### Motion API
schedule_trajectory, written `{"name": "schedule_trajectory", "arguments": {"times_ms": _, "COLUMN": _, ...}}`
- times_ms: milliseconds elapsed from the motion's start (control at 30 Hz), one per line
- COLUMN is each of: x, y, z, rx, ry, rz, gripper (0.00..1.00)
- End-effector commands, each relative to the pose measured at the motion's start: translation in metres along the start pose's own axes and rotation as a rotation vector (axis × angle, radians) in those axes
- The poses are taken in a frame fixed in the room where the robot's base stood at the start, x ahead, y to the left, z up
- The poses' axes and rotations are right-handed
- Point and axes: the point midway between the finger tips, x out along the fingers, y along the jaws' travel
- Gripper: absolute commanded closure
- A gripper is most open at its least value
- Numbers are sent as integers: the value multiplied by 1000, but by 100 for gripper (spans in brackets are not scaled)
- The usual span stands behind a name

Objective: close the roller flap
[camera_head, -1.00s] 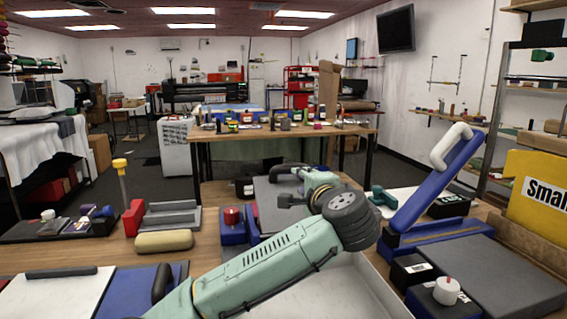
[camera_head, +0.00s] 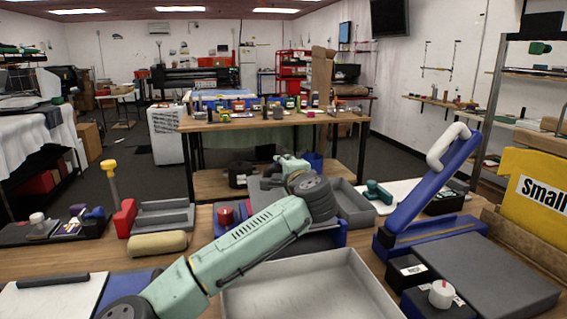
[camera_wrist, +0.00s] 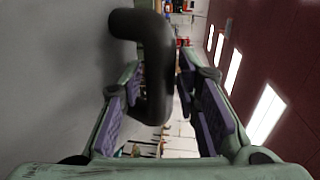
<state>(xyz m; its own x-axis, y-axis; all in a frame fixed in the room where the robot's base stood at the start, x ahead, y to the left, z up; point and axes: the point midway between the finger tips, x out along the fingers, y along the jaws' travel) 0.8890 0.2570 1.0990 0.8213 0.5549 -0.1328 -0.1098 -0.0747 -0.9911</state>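My gripper (camera_head: 290,165) is small in the head view, at the far end of my green arm, over a blue-and-grey device at mid-table. A grey panel (camera_head: 258,192) of that device shows behind my arm; I cannot tell surely that it is the roller flap. In the wrist view my gripper (camera_wrist: 160,115) is open, with a thick dark bent handle (camera_wrist: 157,75) between its purple pads. A gap shows on the handle's right side; contact on the left is unclear. My arm hides much of the device.
A white tray (camera_head: 310,295) lies in front of my arm. At right, a blue press arm (camera_head: 430,190) with a white handle stands tilted up. A yellow sign (camera_head: 535,195) stands at far right. A tan roll (camera_head: 157,243) and a grey tray (camera_head: 163,215) lie at left.

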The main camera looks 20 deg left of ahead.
Motion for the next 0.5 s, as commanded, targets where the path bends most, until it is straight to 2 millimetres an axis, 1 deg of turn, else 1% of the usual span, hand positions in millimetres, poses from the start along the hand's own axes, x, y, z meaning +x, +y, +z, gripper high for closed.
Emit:
{"name": "schedule_trajectory", "arguments": {"times_ms": 133, "x": 7, "y": 0, "z": 0, "rx": 0, "ry": 0, "rz": -1, "gripper": 70}}
{"name": "schedule_trajectory", "arguments": {"times_ms": 367, "x": 8, "y": 0, "z": 0, "rx": 0, "ry": 0, "rz": -1, "gripper": 70}}
{"name": "schedule_trajectory", "arguments": {"times_ms": 500, "x": 8, "y": 0, "z": 0, "rx": 0, "ry": 0, "rz": -1, "gripper": 78}}
